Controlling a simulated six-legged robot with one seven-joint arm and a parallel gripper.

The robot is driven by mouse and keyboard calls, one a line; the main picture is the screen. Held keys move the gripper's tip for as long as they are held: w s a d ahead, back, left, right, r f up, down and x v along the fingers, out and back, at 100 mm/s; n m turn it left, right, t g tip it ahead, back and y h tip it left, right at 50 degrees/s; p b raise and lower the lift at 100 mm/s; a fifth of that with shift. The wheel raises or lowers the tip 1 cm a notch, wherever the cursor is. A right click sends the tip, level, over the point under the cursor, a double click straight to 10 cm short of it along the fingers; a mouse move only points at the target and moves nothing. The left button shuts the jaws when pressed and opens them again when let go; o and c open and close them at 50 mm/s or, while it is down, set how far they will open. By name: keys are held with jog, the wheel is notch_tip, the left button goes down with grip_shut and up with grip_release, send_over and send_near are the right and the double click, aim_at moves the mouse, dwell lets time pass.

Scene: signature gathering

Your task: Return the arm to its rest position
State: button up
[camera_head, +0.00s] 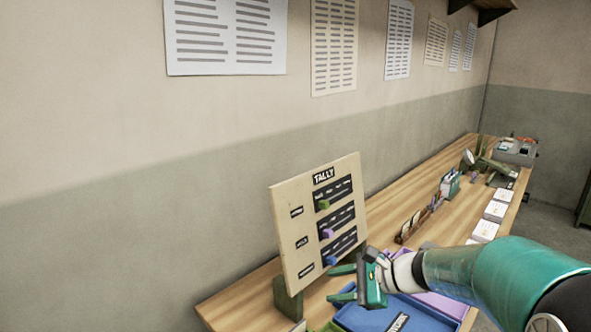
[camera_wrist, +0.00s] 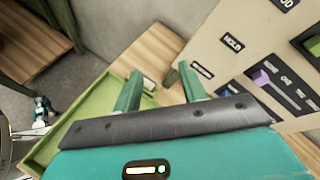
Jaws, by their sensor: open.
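My gripper (camera_head: 343,284) is open, with its two green fingers apart and nothing between them. It hangs in front of the lower part of the tally board (camera_head: 285,222), above the near end of the wooden table. In the wrist view my gripper (camera_wrist: 160,88) points past the tally board (camera_wrist: 225,50), which fills the upper right. My arm comes in from the lower right of the head view. The board carries a green, a purple and a blue slider block in dark slots.
A blue tray (camera_head: 372,318) lies below my gripper, with a purple tray (camera_head: 450,305) beside it. A green tray (camera_wrist: 88,115) shows in the wrist view. Stacks of white cards (camera_head: 485,231) and small items line the table (camera_head: 385,205) further back. A wall stands behind the table.

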jog(key=s+d+r+n+h, duration=0.2)
jog(key=s+n+h, duration=0.3)
jog(key=s+n, duration=0.3)
jog(key=s+d+r+n+h, duration=0.2)
jog(key=s+n+h, duration=0.4)
jog(key=s, duration=0.9)
jog(key=shift+s+d+n, duration=0.35)
jog(key=shift+d+n, duration=0.15)
jog(key=shift+n, duration=0.6)
